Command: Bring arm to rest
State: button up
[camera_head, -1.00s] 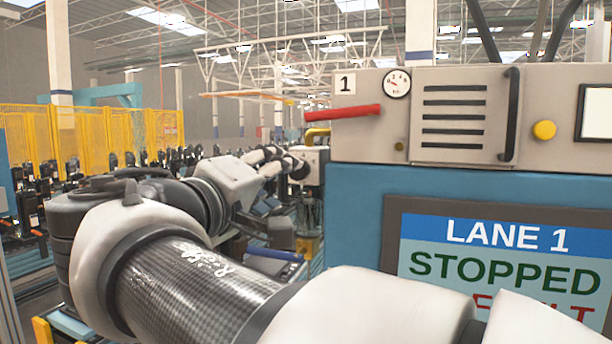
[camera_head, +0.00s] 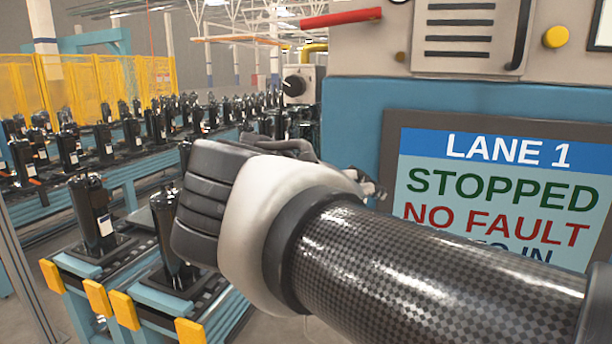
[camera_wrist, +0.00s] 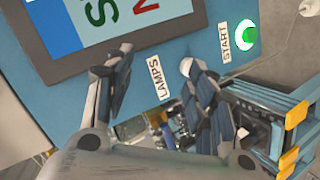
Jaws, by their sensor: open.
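My gripper (camera_wrist: 156,60) shows in the wrist view with its two dark fingers spread apart and nothing between them. Beyond the fingers is the blue front of the Lane 1 cabinet, with the START label and a lit green button (camera_wrist: 245,34) at the upper right. A LAMPS label (camera_wrist: 160,79) shows between the fingers. In the head view my arm reaches in from the lower right to a bend near the middle. Most of the gripper is hidden there behind the arm.
The cabinet's screen (camera_head: 497,188) reads LANE 1, STOPPED, NO FAULT. A red handle (camera_head: 340,18) and a grey box with a black knob (camera_head: 294,86) are beside it. Black compressors (camera_head: 92,215) stand on conveyors at left. Yellow fencing (camera_head: 60,88) stands behind.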

jog(key=s+d+f+m+g+y+b, duration=0.1)
jog(key=s+d+f+m+g+b, duration=0.15)
jog(key=s+d+f, duration=0.6)
jog(key=s+d+f+m+g+y+b, duration=0.1)
jog(key=s+f+g+y+b, duration=0.2)
jog(key=f, duration=1.1)
jog(key=s+a+f+m+y+b, duration=0.1)
jog(key=s+f+b, duration=0.1)
jog(key=s+f, duration=0.2)
jog(key=s+a+f+m+g+y+b, duration=0.1)
jog(key=s+f+m+b, duration=0.1)
jog(key=s+f, duration=0.3)
notch_tip(320, 180, down, 5)
jog(key=shift+s+r+b, duration=0.15)
jog(key=shift+b, duration=0.35)
jog(key=shift+g, duration=0.25)
